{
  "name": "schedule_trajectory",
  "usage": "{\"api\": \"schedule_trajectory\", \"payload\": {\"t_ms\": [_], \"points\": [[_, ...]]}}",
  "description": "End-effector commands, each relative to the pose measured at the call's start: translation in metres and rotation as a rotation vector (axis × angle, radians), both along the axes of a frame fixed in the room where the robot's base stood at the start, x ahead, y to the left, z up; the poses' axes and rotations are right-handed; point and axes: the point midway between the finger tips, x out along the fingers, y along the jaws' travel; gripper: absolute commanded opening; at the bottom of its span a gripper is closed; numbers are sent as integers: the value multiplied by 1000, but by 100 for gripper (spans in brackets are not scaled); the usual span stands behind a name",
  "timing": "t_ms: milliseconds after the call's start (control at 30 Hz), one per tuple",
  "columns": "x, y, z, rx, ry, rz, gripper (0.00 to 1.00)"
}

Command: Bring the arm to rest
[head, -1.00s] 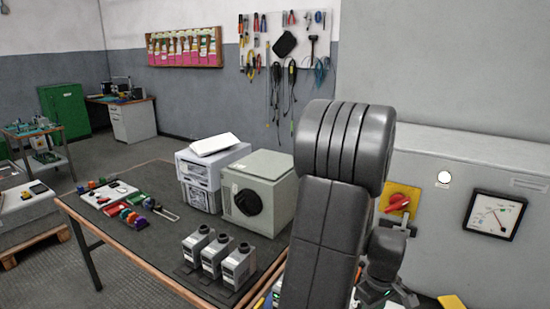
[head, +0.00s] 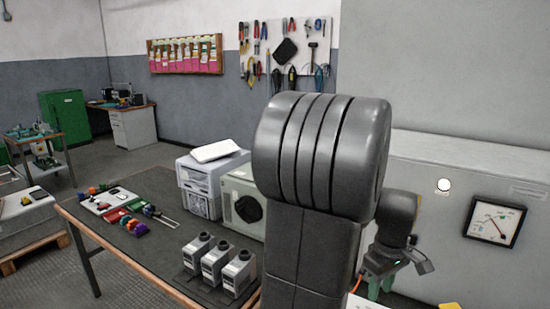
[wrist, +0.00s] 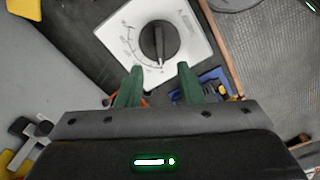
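My gripper (wrist: 159,72) shows in the wrist view with two green fingers set well apart and nothing between them. Beyond the fingertips, a white dial plate with a black knob (wrist: 158,42) lies below; I see no contact. In the head view my gripper (head: 378,285) is at the lower right, in front of the grey cabinet, partly hidden by my arm. My arm's large dark links fill the middle of that view and hide part of the table.
The table (head: 150,185) holds a green-grey box with a black knob (head: 243,205), a white boxed unit (head: 205,180) and several small grey units (head: 215,262). The grey cabinet (head: 470,165) on the right carries a gauge (head: 495,220) and a white lamp (head: 444,185).

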Motion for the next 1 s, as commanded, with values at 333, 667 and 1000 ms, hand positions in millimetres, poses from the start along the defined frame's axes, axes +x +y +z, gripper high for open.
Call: {"api": "schedule_trajectory", "payload": {"t_ms": [333,667,1000], "points": [[0,0,-73,2,5,-1,34],[0,0,-114,-1,-2,-75,34],[-1,3,-114,0,0,-347,34]]}}
